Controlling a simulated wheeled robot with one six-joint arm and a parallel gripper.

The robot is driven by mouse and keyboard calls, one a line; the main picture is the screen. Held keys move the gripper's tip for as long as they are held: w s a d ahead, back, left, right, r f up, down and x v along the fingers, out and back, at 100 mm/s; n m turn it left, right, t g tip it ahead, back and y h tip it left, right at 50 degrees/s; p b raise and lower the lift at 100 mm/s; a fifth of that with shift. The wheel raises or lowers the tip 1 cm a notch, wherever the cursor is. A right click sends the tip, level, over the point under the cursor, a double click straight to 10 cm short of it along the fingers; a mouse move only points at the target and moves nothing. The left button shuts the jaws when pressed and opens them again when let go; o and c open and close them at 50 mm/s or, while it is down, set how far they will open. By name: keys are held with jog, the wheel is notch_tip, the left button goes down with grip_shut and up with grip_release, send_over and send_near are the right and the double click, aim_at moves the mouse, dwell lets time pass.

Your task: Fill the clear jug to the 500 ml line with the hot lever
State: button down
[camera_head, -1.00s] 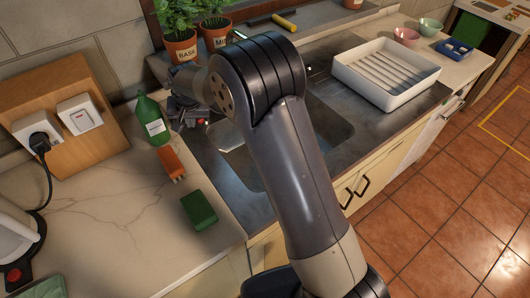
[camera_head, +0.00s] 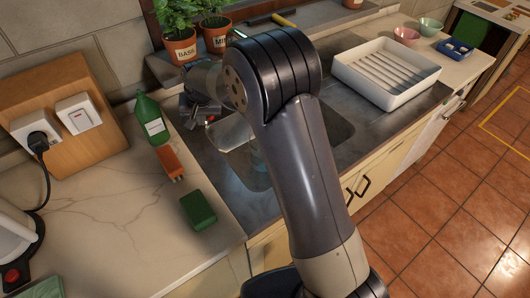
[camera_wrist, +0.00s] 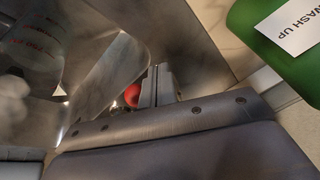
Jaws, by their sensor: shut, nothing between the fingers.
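The clear jug (camera_wrist: 35,50) shows in part at the upper left of the wrist view, with red markings and a white triangle on its side. In the head view it is mostly hidden behind my arm, in the sink. The red knob of the hot lever (camera_wrist: 132,95) shows in the wrist view, and as a small red spot in the head view (camera_head: 211,119). My gripper (camera_wrist: 158,85) is shut and empty, its fingers close beside the red knob. I cannot tell whether they touch. The water level is not readable.
A green wash-up bottle (camera_head: 152,120) stands left of the sink (camera_head: 235,180), near an orange-brown block (camera_head: 169,163) and a green sponge (camera_head: 198,209). Potted herbs (camera_head: 180,48) stand behind the tap area. A white drying rack (camera_head: 388,75) is to the right.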

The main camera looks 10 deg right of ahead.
notch_tip(320, 180, up, 7)
jog(key=p, duration=0.4)
jog(key=shift+s+a, duration=0.15)
jog(key=shift+a, duration=0.2)
jog(key=shift+f, duration=0.15)
jog(key=f+b, duration=0.1)
jog(key=f, duration=0.1)
jog(key=f+b, duration=0.2)
jog(key=f, duration=0.1)
jog(key=f+b, duration=0.1)
jog(key=f, duration=0.1)
jog(key=shift+d+f, duration=0.15)
jog(key=shift+d, duration=0.1)
jog(key=shift+a+r, duration=0.3)
jog(key=shift+a, duration=0.3)
jog(key=shift+d, duration=0.15)
